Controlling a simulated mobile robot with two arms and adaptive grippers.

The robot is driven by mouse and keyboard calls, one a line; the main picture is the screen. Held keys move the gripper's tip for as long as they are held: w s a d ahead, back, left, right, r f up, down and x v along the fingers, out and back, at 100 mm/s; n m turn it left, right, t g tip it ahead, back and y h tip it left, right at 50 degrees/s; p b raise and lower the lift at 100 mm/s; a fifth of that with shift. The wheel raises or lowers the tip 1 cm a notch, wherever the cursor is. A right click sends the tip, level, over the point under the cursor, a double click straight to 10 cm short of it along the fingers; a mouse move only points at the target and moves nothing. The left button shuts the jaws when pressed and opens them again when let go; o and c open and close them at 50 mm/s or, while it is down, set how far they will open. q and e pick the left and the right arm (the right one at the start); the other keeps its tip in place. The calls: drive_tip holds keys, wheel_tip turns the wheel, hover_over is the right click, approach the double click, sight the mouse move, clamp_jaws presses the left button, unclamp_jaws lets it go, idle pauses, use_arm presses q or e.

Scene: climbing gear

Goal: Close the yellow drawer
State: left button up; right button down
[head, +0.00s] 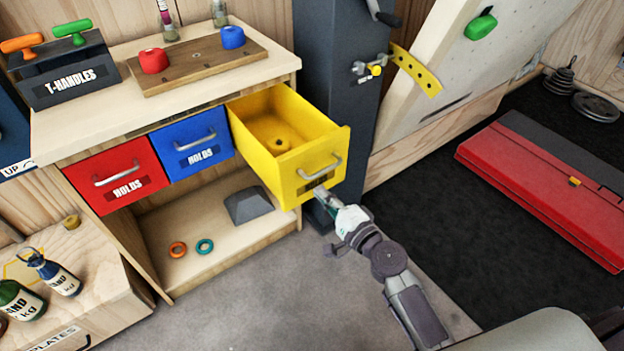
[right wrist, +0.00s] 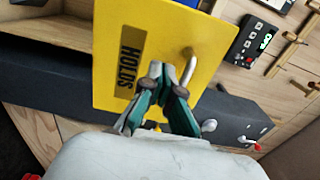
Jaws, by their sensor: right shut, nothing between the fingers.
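The yellow drawer (head: 302,168) is pulled out of the wooden cabinet at its right end. A yellow hold lies inside it. Its front, with a metal handle and a HOLDS label, also shows in the right wrist view (right wrist: 130,90). My right gripper (head: 322,194) is shut and empty at the lower part of the drawer front, just below the handle (head: 321,169). In the right wrist view its fingertips (right wrist: 162,72) are at the front, beside the handle; I cannot tell whether they touch. My left gripper is not in view.
The red drawer (head: 115,175) and the blue drawer (head: 191,145) beside it are shut. A dark post (head: 335,60) stands right of the cabinet. Bottles stand on a box (head: 110,300) at lower left. Grey floor (head: 270,290) in front is clear.

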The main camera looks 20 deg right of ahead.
sight(311, 184)
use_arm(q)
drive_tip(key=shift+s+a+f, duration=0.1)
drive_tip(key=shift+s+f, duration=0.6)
use_arm(e)
drive_tip(key=shift+x, duration=2.25)
drive_tip(key=shift+w+a, duration=0.1)
